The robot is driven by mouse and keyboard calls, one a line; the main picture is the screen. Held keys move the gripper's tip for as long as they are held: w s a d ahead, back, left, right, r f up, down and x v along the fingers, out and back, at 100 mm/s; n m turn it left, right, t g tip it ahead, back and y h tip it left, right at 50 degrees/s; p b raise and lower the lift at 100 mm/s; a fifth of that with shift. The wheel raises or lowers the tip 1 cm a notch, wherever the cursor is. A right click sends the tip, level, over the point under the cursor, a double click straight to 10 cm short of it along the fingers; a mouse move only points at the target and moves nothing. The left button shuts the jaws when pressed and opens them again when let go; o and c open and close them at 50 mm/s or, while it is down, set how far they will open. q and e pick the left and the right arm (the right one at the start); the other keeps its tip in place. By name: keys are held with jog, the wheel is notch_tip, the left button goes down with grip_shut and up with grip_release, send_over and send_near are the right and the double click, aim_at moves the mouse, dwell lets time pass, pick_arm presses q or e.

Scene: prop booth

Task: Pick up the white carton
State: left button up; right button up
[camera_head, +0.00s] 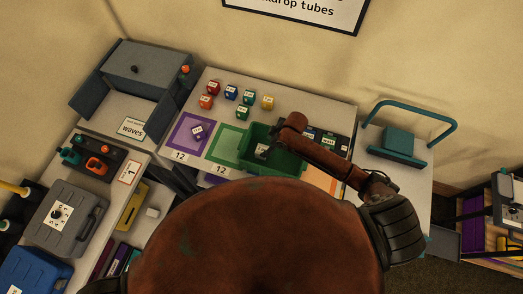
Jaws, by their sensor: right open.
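A small plain white box, which I take for the white carton (152,212), sits on the left side table, right of a yellow item. My right gripper (180,181) shows as dark fingers beyond and to the right of the carton, apart from it in the picture. It is open; most of it is hidden behind my large brown arm link, which fills the bottom middle. My left gripper is not in view.
A green bin (288,162) stands on the middle table, partly covered by my arm. Several coloured cubes (231,92) lie behind it. A grey case (66,218) and a yellow item (131,208) lie near the carton. A grey cabinet (146,70) stands at back left.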

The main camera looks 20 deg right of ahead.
aim_at(264, 150)
jog(key=x, duration=0.5)
jog(key=s+p+x, duration=0.1)
jog(key=x, duration=0.1)
jog(key=shift+w+a+f, duration=0.1)
jog(key=shift+w+f, duration=0.05)
jog(key=shift+f, duration=0.35)
jog(key=shift+r, duration=0.1)
jog(key=c, duration=1.3)
